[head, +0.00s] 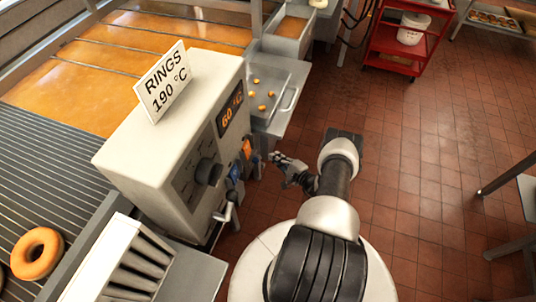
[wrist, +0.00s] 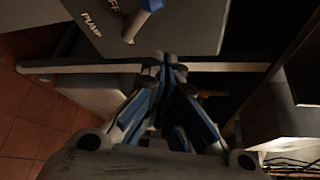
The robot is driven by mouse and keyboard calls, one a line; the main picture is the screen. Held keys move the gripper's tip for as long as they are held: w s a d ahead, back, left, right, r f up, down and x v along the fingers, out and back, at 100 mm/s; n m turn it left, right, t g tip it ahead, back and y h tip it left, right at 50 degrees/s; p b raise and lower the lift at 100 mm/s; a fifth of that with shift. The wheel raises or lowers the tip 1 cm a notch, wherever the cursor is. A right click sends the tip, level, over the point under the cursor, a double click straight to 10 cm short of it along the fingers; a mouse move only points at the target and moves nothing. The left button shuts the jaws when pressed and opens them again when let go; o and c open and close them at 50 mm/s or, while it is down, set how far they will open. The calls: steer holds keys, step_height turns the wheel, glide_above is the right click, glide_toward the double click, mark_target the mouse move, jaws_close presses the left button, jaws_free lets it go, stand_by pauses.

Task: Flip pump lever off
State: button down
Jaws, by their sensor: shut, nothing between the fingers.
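The pump lever (wrist: 136,24) is a metal stick with a blue grip, on a grey panel lettered "PUMP" and partly "OFF", at the top of the wrist view. Its blue end is cut off by the picture edge. In the head view a blue part (head: 234,173) on the front of the control box appears to be this lever. My gripper (wrist: 165,62) is shut and empty, its fingertips just below the panel's edge and apart from the lever. In the head view my gripper (head: 276,157) is right of the box front, with a small gap.
The pale control box (head: 150,155) carries a "RINGS 190 °C" sign (head: 164,82), a black knob (head: 208,172), a lit display (head: 231,108) and an orange part (head: 247,148). A metal tray (head: 280,88) juts out behind. Open tiled floor lies to the right.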

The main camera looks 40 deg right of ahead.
steer(key=s, duration=0.1)
steer(key=s+f, duration=0.1)
steer(key=s, duration=0.1)
steer(key=s+f, duration=0.1)
steer(key=s, duration=0.1)
steer(key=shift+s+d, duration=0.1)
steer(key=shift+d, duration=0.25)
